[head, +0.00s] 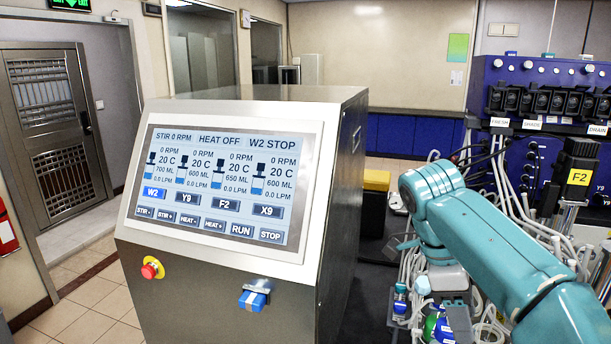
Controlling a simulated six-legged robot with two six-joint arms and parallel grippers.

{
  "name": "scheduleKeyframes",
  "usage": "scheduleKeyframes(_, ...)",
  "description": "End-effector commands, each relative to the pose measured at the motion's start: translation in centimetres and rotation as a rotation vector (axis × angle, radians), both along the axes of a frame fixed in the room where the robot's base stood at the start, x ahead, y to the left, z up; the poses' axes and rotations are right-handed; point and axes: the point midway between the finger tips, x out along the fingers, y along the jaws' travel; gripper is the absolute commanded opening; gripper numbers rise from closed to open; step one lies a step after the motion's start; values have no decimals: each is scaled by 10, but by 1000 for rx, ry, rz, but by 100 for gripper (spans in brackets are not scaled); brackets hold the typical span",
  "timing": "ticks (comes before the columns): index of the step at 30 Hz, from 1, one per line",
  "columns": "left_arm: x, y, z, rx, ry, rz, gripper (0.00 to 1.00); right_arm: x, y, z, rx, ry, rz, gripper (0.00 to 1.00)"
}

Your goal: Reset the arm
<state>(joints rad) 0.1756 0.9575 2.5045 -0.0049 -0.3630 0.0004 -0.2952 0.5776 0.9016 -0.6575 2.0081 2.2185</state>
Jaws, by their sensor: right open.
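My right arm (500,240) is teal and comes in from the lower right. It bends at a raised elbow and folds down in front of the tubing. My right gripper (401,245) is small and dark, just right of the console, apart from it and open; I see nothing held in it. Its far side is partly hidden by the arm. My left arm and gripper are out of view.
A steel console (225,190) fills the middle, its screen (222,187) reading "HEAT OFF" and "W2 STOP". It has a red emergency knob (152,268) and a blue switch (253,298). A blue rack (540,105) with tubes stands right. Open floor (100,285) lies left.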

Motion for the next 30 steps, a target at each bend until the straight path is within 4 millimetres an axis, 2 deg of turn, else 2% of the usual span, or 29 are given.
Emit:
scheduleKeyframes(4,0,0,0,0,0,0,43,2,0,-3,2,4,8,47)
scheduleKeyframes(11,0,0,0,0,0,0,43,30,11,-64,83,60,263,47)
scheduleKeyframes(17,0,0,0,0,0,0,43,44,26,-131,188,107,520,47)
scheduleKeyframes(20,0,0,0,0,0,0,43,46,37,-174,261,130,675,47)
scheduleKeyframes(23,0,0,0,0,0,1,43,40,51,-229,360,146,860,47)
scheduleKeyframes(24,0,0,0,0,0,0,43,35,59,-254,409,146,947,47)
scheduleKeyframes(26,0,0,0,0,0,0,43,20,72,-297,494,136,1086,47)
scheduleKeyframes(27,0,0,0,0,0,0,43,7,81,-326,550,120,1181,47)
scheduleKeyframes(29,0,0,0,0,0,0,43,-16,94,-363,622,81,1313,47)
scheduleKeyframes(30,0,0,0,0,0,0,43,-33,102,-385,660,48,1391,47)
